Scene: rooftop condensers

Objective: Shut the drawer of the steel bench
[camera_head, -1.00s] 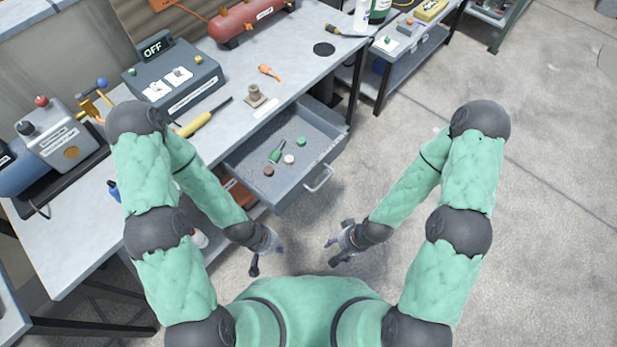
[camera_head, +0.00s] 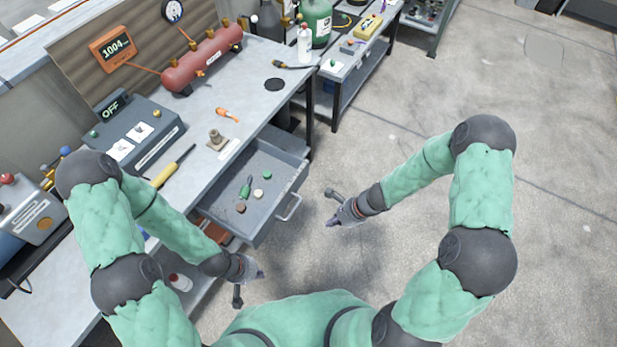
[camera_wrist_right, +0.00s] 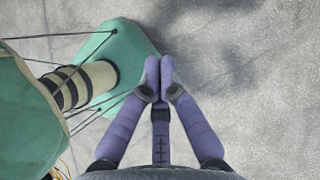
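The steel bench (camera_head: 255,100) runs along the left of the head view. Its drawer (camera_head: 264,222) is pulled out on the side facing me, with a bar handle (camera_head: 289,207) on its front. Inside lie a green-handled tool (camera_head: 245,187) and a few small round pieces. My right gripper (camera_head: 333,222) is in free air to the right of the handle, apart from it. In the right wrist view its two purple fingertips (camera_wrist_right: 160,72) are together with nothing between them. My left gripper (camera_head: 256,274) hangs below the drawer in the picture, apart from it; its finger gap cannot be made out.
On the bench top are a grey switch box (camera_head: 140,135), a yellow-handled screwdriver (camera_head: 170,170), a brass-coloured fitting (camera_head: 216,139) and a red cylinder (camera_head: 202,60). A lower side table (camera_head: 350,72) stands beyond the bench. The concrete floor (camera_head: 430,110) at right is clear.

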